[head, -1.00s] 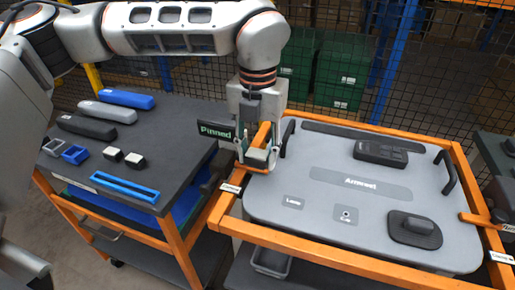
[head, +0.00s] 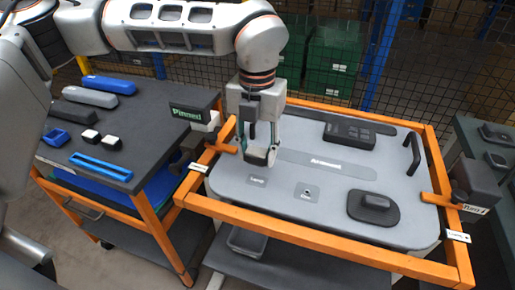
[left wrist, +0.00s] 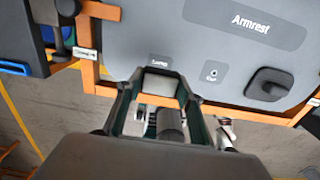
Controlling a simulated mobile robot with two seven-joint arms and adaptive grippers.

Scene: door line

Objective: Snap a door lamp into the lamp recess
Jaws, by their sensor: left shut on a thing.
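My left gripper (head: 258,152) hangs over the left part of the grey door panel (head: 300,205), fingers pointing down. It is shut on a small pale door lamp (left wrist: 162,82), which also shows in the head view between the fingertips (head: 257,158). The lamp looks apart from the panel, but the gap is hard to judge. My right gripper is not in view.
A dark handle piece (head: 374,204) and switch block (head: 349,131) sit on the panel.

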